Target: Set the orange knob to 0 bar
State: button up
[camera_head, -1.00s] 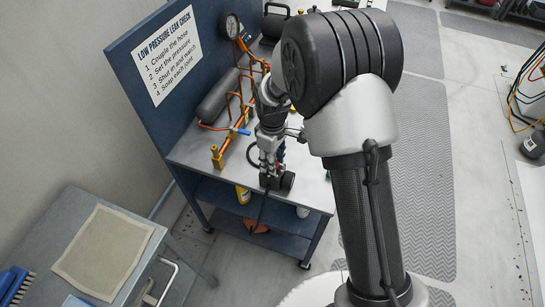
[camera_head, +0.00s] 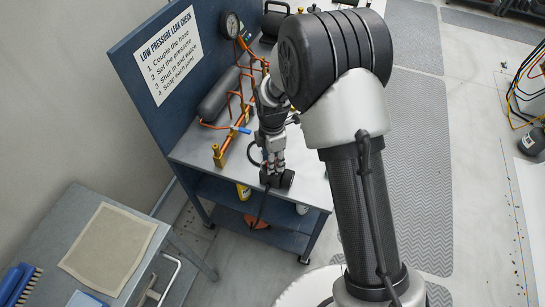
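A round dial gauge (camera_head: 231,24) is at the top of the blue panel. A small orange part (camera_head: 242,43) sits just below it; at this size I cannot tell whether it is the orange knob, and no setting is readable. My gripper (camera_head: 272,173) points down at the front edge of the bench, well apart from the gauge. A black cylindrical piece (camera_head: 287,180) is at its fingertips, and a black hose (camera_head: 262,207) hangs down from there. The fingers are too small and partly covered to show whether they grip it.
The bench (camera_head: 312,185) carries a dark cylinder (camera_head: 218,97), copper-coloured pipes and a brass fitting (camera_head: 218,157) with a blue lever. My arm covers the bench's right side. A grey table (camera_head: 62,218) with a beige cloth stands at lower left. The floor at right is largely clear.

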jog(key=shift+n, duration=0.6)
jog(key=o, duration=1.1)
jog(key=shift+r, duration=6)
